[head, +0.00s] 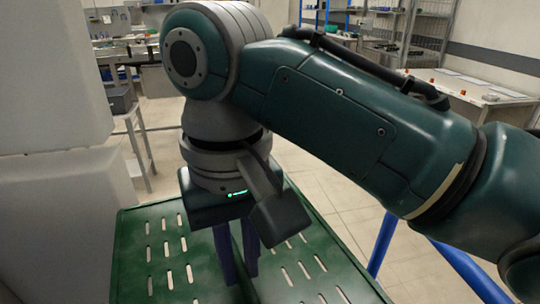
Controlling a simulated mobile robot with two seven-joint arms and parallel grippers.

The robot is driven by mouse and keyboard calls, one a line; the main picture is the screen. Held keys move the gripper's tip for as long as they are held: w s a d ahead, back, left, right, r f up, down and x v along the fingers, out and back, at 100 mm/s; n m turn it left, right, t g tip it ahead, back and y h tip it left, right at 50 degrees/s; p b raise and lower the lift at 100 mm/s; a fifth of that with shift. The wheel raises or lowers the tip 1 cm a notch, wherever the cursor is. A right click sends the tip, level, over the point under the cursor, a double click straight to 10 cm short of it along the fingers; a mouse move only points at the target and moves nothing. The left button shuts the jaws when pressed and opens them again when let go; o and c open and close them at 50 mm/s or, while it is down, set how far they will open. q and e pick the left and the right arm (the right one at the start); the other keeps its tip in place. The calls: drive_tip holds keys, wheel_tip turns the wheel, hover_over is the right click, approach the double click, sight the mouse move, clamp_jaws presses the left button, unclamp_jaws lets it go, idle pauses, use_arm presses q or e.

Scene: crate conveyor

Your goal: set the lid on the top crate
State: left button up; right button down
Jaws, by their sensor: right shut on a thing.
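A green slotted panel, which looks like the lid (330,270), lies across the bottom of the head view. My right gripper (237,262) points down over its middle, with its blue fingers shut on the lid. My wrist and arm cover part of the lid's far edge and right side. The lid's near edge is cut off by the picture. I see no crate; anything under the lid is hidden. I cannot tell what the lid rests on, if anything. My left gripper is not in view.
Blue bars (382,244) slant beside and below the lid on the right. Open tiled floor (310,180) lies beyond. A workbench (470,88) stands at the back right, shelving (425,25) behind it, and a table with a grey bin (120,99) at the back left.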

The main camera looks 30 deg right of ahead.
drive_tip(key=s+d+f+m+b, duration=0.15)
drive_tip(key=s+f+b, duration=0.25)
drive_tip(key=f, duration=0.5)
drive_tip(key=s+d+f+b, duration=0.3)
drive_tip(key=f+b, duration=0.1)
drive_tip(key=f, duration=0.4)
drive_tip(key=s+d+f+m+b, duration=0.15)
drive_tip(key=s+f+b, duration=0.3)
drive_tip(key=f, duration=0.45)
wheel_tip(320, 180, down, 20)
drive_tip(key=n+b, duration=0.1)
drive_tip(key=b, duration=1)
drive_tip(key=shift+w+r, duration=0.25)
drive_tip(key=c, duration=1.3)
unclamp_jaws()
drive_tip(key=shift+f, duration=0.15)
drive_tip(key=o, duration=0.5)
drive_tip(key=shift+c, duration=0.2)
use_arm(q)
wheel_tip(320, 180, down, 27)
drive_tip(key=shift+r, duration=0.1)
